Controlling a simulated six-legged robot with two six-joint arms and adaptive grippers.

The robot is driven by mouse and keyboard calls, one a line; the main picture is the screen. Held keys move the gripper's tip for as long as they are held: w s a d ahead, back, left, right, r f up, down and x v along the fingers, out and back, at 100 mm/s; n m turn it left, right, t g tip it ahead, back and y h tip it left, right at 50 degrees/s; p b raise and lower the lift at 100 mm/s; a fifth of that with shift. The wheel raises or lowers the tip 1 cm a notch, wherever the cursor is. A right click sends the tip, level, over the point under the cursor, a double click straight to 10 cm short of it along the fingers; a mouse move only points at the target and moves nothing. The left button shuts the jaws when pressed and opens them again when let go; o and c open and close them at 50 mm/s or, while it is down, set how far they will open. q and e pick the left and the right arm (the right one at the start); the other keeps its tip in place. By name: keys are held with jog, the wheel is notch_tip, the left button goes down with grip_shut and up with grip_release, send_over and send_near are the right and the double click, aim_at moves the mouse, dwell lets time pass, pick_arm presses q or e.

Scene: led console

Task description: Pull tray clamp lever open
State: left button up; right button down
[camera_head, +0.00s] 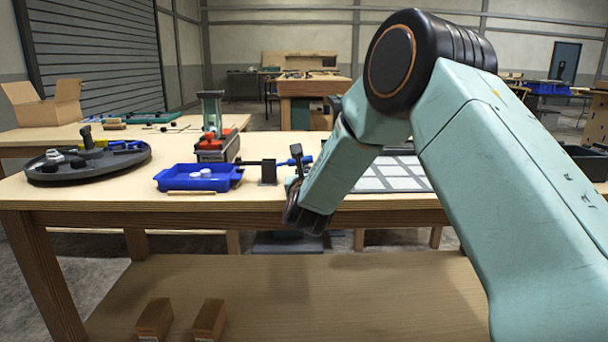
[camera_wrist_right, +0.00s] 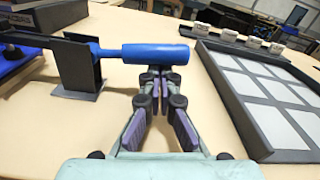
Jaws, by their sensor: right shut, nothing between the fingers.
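The clamp lever has a blue handle (camera_head: 302,161) on a dark bar. It runs through a dark upright bracket (camera_head: 268,172) to the right of the blue tray (camera_head: 199,184). In the right wrist view the blue handle (camera_wrist_right: 155,53) lies crosswise just beyond the fingertips, pointing right from the bracket (camera_wrist_right: 76,75). My right gripper (camera_wrist_right: 160,72) is shut with nothing between its fingers. Its tips are close to the handle; I cannot tell if they touch. In the head view my right gripper (camera_head: 297,185) is at the table's front edge, partly hidden by its own arm.
A framed board with pale squares (camera_head: 387,176) lies to the right; its raised rim (camera_wrist_right: 228,98) is close to my right gripper. A round dark tray with parts (camera_head: 60,172) is at the left.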

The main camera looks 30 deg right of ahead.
aim_at(303, 159)
jog(key=shift+r+n+p, duration=0.35)
jog(key=shift+r+n, duration=0.05)
jog(key=shift+n, duration=0.1)
dwell(0.3)
notch_tip(303, 159, up, 2)
jog(key=n+p, duration=0.1)
jog(key=n, duration=0.2)
jog(key=shift+r+p, duration=0.15)
jog(key=shift+p, duration=0.25)
jog(key=n, duration=0.1)
jog(key=r+n+p, duration=0.1)
jog(key=a+r+n+p, duration=0.1)
jog(key=shift+w+n, duration=0.25)
jog(key=shift+n, duration=0.05)
jog(key=n, duration=0.1)
jog(key=r+p, duration=0.1)
jog(key=n, duration=0.1)
jog(key=shift+w+a+r+n+p, duration=0.2)
jog(key=shift+w+a+n+p, duration=0.1)
jog(key=shift+a+p, duration=0.1)
jog(key=shift+w+a+r+n+p, duration=0.3)
jog(key=shift+a+n, duration=0.1)
jog(key=shift+n, duration=0.2)
jog(key=shift+w+a+r+n+p, duration=0.15)
jog(key=shift+a+r+n+p, duration=0.15)
jog(key=shift+n, duration=0.3)
jog(key=shift+a, duration=0.1)
